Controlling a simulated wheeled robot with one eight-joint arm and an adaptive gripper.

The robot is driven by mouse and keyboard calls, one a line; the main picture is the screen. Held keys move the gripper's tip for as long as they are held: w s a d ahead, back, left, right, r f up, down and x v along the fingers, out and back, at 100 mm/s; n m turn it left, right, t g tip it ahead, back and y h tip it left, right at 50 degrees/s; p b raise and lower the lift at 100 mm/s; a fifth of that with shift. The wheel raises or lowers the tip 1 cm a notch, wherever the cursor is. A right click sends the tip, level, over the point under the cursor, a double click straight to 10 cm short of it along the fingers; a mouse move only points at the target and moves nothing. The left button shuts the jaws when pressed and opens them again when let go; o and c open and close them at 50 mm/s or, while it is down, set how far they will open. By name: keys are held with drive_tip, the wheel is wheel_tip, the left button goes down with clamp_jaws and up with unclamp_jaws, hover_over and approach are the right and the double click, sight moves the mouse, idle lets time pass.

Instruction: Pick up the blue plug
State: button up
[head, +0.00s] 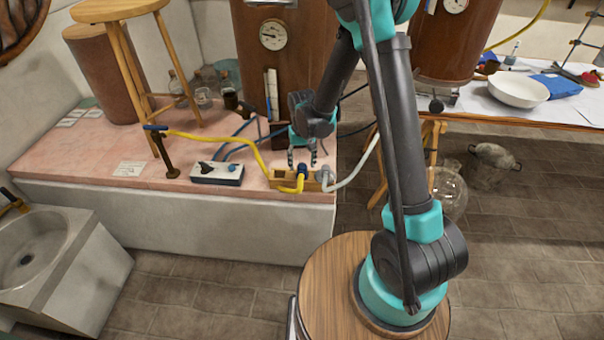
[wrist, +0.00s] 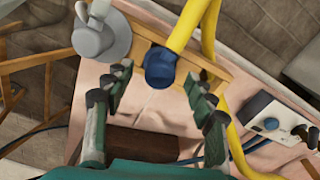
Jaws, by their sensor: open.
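The blue plug (wrist: 160,70) is a short dark-blue round piece at the end of a yellow hose (wrist: 187,28), by a wooden rack (wrist: 140,28). In the head view the plug (head: 302,169) shows small at the rack, near the front edge of the pink-topped bench. My gripper (wrist: 156,77) is open in the wrist view, with one finger on each side of the plug and gaps between. In the head view my gripper (head: 302,156) points down just above and behind the plug. Whether a finger touches it cannot be told.
A grey plug with a grey hose (wrist: 95,38) sits beside the blue plug. A white control box (head: 217,173) with knobs stands left on the bench (head: 120,170). A wooden stool (head: 125,60) and a large brown cylinder (head: 285,60) stand behind.

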drive_tip(key=shift+f, duration=1.15)
drive_tip(key=shift+c, duration=0.4)
drive_tip(key=c, duration=1.2)
